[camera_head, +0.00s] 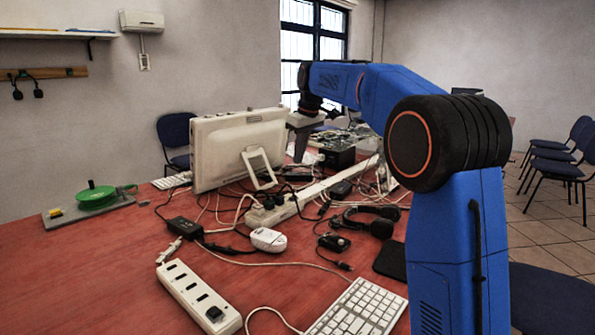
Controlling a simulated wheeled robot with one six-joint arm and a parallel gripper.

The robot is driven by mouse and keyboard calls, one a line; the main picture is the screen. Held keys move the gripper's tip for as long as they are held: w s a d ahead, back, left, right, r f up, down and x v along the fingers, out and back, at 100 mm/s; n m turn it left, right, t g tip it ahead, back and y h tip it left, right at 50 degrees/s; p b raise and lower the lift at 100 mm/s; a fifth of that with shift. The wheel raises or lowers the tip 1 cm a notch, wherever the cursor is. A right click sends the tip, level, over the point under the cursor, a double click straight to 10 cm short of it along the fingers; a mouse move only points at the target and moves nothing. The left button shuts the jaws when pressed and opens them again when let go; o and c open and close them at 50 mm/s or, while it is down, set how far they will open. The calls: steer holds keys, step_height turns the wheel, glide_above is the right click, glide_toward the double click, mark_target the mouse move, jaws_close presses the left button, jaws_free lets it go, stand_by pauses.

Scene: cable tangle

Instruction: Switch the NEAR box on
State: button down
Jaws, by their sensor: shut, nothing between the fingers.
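The near box looks to be the white power strip (176,281) at the front left of the red table. It has several dark slots along its top and a dark switch (213,313) at its near end. I cannot tell whether the switch is on or off. My gripper (300,152) is high over the far part of the table, just right of the white monitor and well away from the near strip. Its grey fingers point down and are shut and empty. A second long white strip (314,189) lies farther back among cables.
Tangled cables, a black adapter (184,228), a white mouse (268,239), a headset (368,219) and a keyboard (358,311) crowd the middle and right. The monitor (238,148) stands behind. A green reel (96,196) is at far left. The left front tabletop is clear.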

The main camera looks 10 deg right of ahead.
glide_toward(295, 197)
steer(key=w+f, duration=0.2)
steer(key=f, duration=0.1)
steer(key=a+f, duration=0.1)
steer(key=shift+w+f, duration=0.35)
steer(key=shift+w, duration=0.05)
steer(key=shift+f, duration=0.55)
